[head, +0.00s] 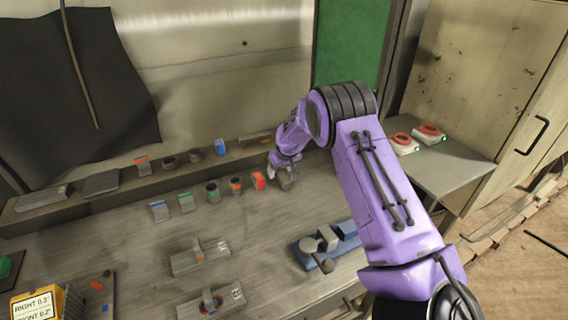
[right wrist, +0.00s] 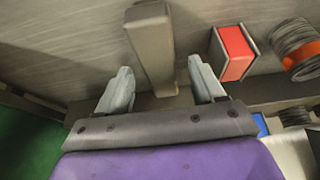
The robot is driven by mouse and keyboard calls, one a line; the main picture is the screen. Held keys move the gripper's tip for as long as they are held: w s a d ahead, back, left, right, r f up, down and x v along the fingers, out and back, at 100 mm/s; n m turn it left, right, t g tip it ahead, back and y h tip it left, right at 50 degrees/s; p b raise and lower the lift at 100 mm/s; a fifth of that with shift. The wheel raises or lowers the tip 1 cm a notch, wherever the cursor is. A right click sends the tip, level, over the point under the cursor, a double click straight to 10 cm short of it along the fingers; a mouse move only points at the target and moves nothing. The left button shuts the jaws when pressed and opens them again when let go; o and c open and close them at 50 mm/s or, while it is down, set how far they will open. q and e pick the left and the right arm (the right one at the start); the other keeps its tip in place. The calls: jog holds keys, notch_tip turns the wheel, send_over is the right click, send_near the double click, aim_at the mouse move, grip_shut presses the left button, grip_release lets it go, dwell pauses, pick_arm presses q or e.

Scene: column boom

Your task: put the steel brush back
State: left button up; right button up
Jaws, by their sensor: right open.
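My right gripper (head: 284,172) is low over the back right of the workbench, at the end of the row of small items. In the right wrist view the gripper (right wrist: 162,88) is open, with its two pale fingers apart. A grey-brown, bar-shaped block (right wrist: 152,45) reaches between the fingers, with a gap on both sides. I take it for the steel brush, but its bristles cannot be made out. In the head view it is mostly hidden by the gripper. My left gripper is not in view.
A red-faced block (right wrist: 236,52) stands close beside the right finger, with an orange-banded coil (right wrist: 298,50) beyond. A raised ledge (head: 112,187) with small items runs behind the row. A blue fixture (head: 306,254) stands nearer the front, and a side table (head: 445,172) is at right.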

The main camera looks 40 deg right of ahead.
jog(key=b+v, duration=0.1)
jog(key=v, duration=0.9)
jog(key=shift+s, duration=0.1)
